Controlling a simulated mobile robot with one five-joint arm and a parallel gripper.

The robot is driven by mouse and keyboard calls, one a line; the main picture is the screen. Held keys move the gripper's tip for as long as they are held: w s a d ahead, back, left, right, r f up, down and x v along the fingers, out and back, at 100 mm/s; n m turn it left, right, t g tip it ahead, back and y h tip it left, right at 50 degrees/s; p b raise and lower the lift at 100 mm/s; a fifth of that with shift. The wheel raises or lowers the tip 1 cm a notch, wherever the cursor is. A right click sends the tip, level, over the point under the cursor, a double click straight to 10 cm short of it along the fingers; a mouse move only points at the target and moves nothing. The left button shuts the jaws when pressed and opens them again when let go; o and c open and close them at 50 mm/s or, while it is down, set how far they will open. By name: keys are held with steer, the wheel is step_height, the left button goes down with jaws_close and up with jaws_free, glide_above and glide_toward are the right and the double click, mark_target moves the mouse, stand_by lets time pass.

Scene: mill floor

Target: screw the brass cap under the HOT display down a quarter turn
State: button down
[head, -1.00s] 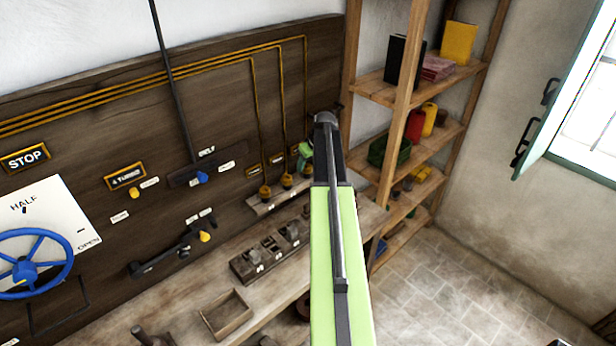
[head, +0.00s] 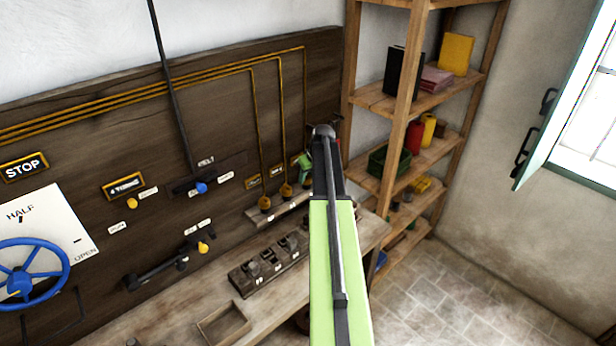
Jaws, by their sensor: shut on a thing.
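My gripper (head: 304,161) is mostly hidden behind my own arm; only a bit of its green part shows, at the lower end of the rightmost brass pipe. It is shut at the place of the rightmost brass cap, which my arm and gripper hide. Two other brass caps stand in the open to its left, a left cap (head: 265,203) and a middle cap (head: 286,191), on a pale ledge. Small displays sit above them, a left display (head: 254,181) and a middle display (head: 277,170). Their words are too small to read, and the display by my gripper is covered.
The dark wall board (head: 120,130) carries a STOP sign (head: 24,166), a blue handwheel (head: 30,270) and levers with yellow knobs. A bench (head: 190,315) below holds a switch block (head: 268,262) and an open wooden box (head: 223,323). Wooden shelves (head: 374,97) stand close right.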

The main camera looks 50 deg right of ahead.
steer(key=shift+m, duration=0.3)
steer(key=shift+a+m+h, duration=0.1)
steer(key=shift+m+h, duration=0.4)
steer(key=shift+m, duration=0.5)
steer(key=shift+m+g+h, duration=0.35)
steer(key=shift+m, duration=0.75)
steer(key=shift+m+g+h, duration=0.35)
steer(key=shift+m, duration=0.75)
steer(key=c, duration=0.9)
jaws_free()
steer(key=shift+c, duration=0.2)
